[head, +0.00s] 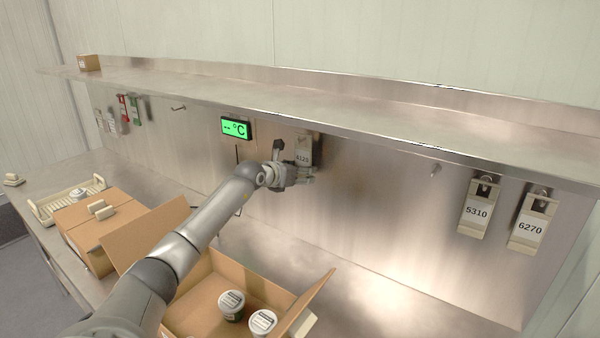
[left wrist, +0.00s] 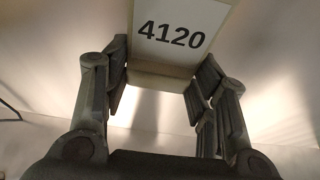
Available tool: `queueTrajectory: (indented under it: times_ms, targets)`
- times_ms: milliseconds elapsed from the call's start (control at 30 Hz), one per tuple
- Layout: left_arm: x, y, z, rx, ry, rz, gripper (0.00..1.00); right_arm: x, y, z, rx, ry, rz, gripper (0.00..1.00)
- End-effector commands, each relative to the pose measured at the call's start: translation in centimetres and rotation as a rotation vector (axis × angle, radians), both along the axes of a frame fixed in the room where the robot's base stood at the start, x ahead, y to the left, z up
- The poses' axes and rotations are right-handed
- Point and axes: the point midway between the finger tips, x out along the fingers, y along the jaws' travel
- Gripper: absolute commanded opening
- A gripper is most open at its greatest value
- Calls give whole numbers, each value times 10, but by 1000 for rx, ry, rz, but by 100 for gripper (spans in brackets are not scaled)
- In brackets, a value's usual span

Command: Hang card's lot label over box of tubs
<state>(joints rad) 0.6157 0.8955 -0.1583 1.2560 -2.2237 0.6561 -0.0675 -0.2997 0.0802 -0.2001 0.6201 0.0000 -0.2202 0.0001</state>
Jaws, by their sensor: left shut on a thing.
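A lot label reading 4120 (head: 303,158) is upright against the back panel, just under the shelf. It also shows in the left wrist view (left wrist: 178,28), between the fingers. My left gripper (head: 298,174) is shut on its lower part. Whether the label's top is on a hook cannot be told. An open cardboard box of tubs (head: 193,300) stands on the bench below, with two white-lidded tubs (head: 231,304) visible inside. My left arm hides part of the box. I cannot make out a card. My right gripper is not in view.
Labels 5310 (head: 477,208) and 6270 (head: 531,222) hang at right. Bare hooks show at right (head: 434,171) and left (head: 178,108). A green display (head: 236,128) is left of the gripper. The shelf (head: 350,103) overhangs.

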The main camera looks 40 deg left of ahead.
Motion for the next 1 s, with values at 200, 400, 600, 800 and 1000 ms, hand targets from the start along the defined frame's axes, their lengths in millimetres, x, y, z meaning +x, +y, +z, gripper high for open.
queueTrajectory:
  times_ms: [200, 400, 600, 800, 1000]
  targets:
    - [0, 0, -5, 0, 0, 0, 9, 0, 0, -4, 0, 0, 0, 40]
    - [0, 0, -6, 0, 1, 0, 9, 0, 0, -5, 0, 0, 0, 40]
    - [0, 0, -7, 0, 1, 0, 70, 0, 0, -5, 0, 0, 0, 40]
    - [0, 0, -6, 0, 1, 0, 77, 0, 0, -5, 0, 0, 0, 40]
    - [-1, 0, -7, 0, 1, 0, 77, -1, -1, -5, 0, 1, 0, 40]
